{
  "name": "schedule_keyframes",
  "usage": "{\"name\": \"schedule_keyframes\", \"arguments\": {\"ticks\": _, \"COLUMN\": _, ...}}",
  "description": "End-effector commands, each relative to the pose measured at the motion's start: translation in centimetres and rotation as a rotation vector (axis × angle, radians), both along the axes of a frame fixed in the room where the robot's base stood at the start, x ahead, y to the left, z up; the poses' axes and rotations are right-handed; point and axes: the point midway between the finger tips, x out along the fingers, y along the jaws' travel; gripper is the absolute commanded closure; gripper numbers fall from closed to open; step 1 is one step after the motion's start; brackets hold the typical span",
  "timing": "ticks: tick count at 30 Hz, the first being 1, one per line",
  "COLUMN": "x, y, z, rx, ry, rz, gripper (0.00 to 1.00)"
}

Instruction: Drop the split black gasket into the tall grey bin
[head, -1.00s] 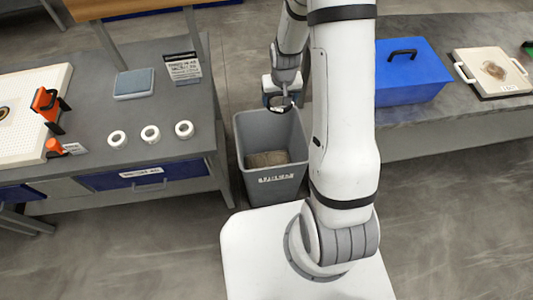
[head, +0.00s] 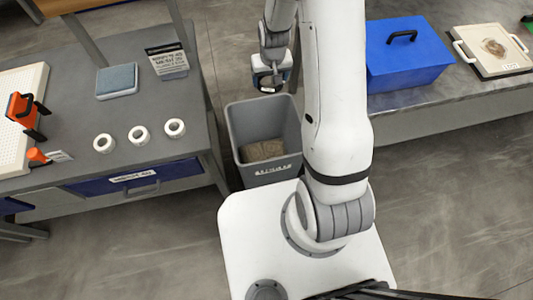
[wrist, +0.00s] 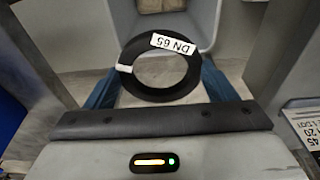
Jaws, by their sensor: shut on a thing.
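The black gasket (wrist: 160,68) is a flat ring with a white "DN 65" label and a small white mark on its left side. My gripper (wrist: 160,82) is shut on it, with blue fingers at either side of the ring. The tall grey bin (wrist: 209,22) opens beyond the gasket at the top of the wrist view. In the head view the bin (head: 238,140) stands on the floor between two benches, with brownish material at its bottom. My gripper (head: 268,84) is at the bin's far rim there; the gasket is hard to make out.
The left bench holds several white rings, one of them the middle ring (head: 139,135), a blue-grey pad (head: 117,80) and a sign (head: 167,60). The right bench carries a blue lidded box (head: 405,60) and a white tray (head: 490,40). Bench edges flank the bin.

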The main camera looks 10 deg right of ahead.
Motion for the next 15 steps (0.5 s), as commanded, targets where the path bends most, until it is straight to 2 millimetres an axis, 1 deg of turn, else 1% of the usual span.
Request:
{"name": "schedule_keyframes", "arguments": {"ticks": 1, "x": 0.0, "y": 0.0, "z": -1.9, "rx": 0.000, "ry": 0.000, "rz": 0.001, "gripper": 0.45}}
{"name": "schedule_keyframes", "arguments": {"ticks": 5, "x": -0.1, "y": 0.0, "z": -5.2, "rx": 0.000, "ry": 0.001, "rz": 0.001, "gripper": 0.45}}
{"name": "schedule_keyframes", "arguments": {"ticks": 15, "x": -0.4, "y": 0.1, "z": -14.9, "rx": 0.000, "ry": 0.000, "rz": 0.002, "gripper": 0.45}}
